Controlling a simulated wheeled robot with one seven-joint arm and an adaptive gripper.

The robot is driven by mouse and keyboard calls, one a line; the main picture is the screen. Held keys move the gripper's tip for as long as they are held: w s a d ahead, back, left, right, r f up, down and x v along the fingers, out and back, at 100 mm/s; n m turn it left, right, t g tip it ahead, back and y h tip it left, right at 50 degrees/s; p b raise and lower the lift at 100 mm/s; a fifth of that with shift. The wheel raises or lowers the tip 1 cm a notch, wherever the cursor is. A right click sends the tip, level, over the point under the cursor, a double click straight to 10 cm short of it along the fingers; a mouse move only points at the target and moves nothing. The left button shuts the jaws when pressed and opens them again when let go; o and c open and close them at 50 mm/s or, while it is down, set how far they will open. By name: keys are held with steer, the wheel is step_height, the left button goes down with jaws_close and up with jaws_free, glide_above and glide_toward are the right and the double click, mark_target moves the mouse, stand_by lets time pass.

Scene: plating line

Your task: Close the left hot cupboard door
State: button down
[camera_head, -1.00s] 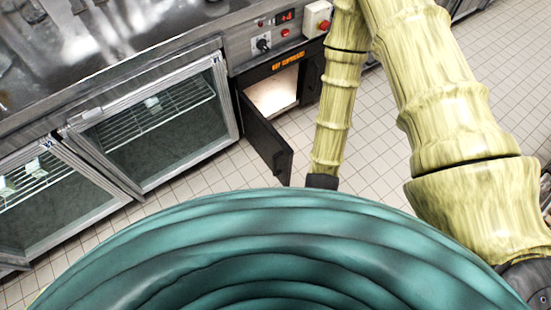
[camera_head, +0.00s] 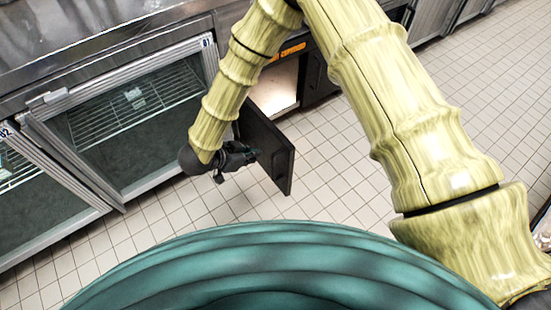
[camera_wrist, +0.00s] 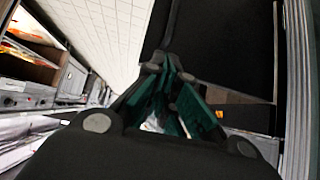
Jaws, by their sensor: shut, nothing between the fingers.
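The left hot cupboard door (camera_head: 266,148) is a dark panel standing open, swung out over the floor. The lit opening of the hot cupboard (camera_head: 276,92) shows behind it, partly covered by my arm. My gripper (camera_head: 250,157) is at the door's left side in the head view, shut and empty. It looks very close to the door, but I cannot tell if it touches. In the wrist view the closed fingers (camera_wrist: 166,66) point toward a large dark panel, likely the door (camera_wrist: 222,45).
Glass-fronted fridges (camera_head: 138,118) with metal frames stand left of the cupboard under a steel counter (camera_head: 110,25). The tiled floor (camera_head: 350,190) is clear around the door. More steel cabinets (camera_head: 432,22) stand at the upper right.

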steer(key=a, duration=0.2)
steer(key=b, duration=0.1)
glide_toward(284, 151)
steer(key=shift+m+g, duration=0.3)
steer(key=shift+x, duration=2.35)
steer(key=shift+w+r, duration=0.1)
steer(key=shift+w, duration=0.1)
